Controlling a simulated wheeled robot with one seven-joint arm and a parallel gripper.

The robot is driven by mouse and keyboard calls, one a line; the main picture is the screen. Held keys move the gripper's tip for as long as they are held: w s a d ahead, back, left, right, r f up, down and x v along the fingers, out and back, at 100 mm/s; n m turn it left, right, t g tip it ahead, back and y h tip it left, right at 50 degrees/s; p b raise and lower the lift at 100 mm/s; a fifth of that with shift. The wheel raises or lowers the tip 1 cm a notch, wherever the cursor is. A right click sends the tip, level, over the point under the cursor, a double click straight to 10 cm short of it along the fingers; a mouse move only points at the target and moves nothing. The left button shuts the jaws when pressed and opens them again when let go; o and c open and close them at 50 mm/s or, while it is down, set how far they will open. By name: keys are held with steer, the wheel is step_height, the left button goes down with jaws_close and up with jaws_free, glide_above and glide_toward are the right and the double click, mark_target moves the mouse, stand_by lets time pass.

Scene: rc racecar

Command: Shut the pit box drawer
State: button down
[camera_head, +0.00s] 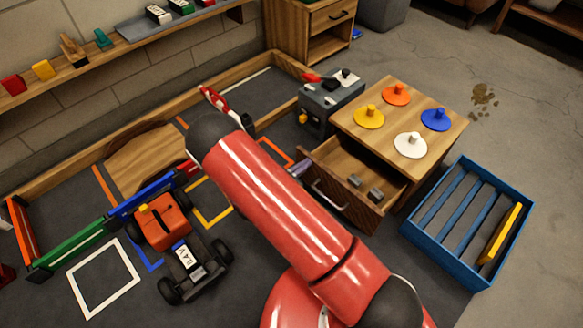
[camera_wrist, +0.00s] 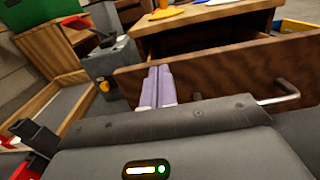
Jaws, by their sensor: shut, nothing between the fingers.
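The wooden pit box (camera_head: 440,143) stands right of centre in the head view. Its drawer (camera_head: 338,165) is pulled well out toward the lower left, with small grey blocks (camera_head: 375,195) inside. The metal handle (camera_head: 330,196) is on the drawer's front. My gripper (camera_head: 300,167) is mostly hidden behind my red arm; its purple fingers show at the drawer front's far end. In the wrist view the shut, empty fingers (camera_wrist: 158,72) point at the wooden drawer front (camera_wrist: 220,72), left of the handle (camera_wrist: 285,95). I cannot tell whether they touch it.
Coloured knobbed discs, one of them white (camera_head: 410,144), sit on the box top. A grey toolbox (camera_head: 330,103) stands behind the drawer. A blue slatted crate (camera_head: 480,272) is at the right. An orange and black racecar (camera_head: 182,247) is at the lower left.

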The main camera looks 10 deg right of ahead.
steer(key=x, duration=1.2)
steer(key=shift+b, duration=0.3)
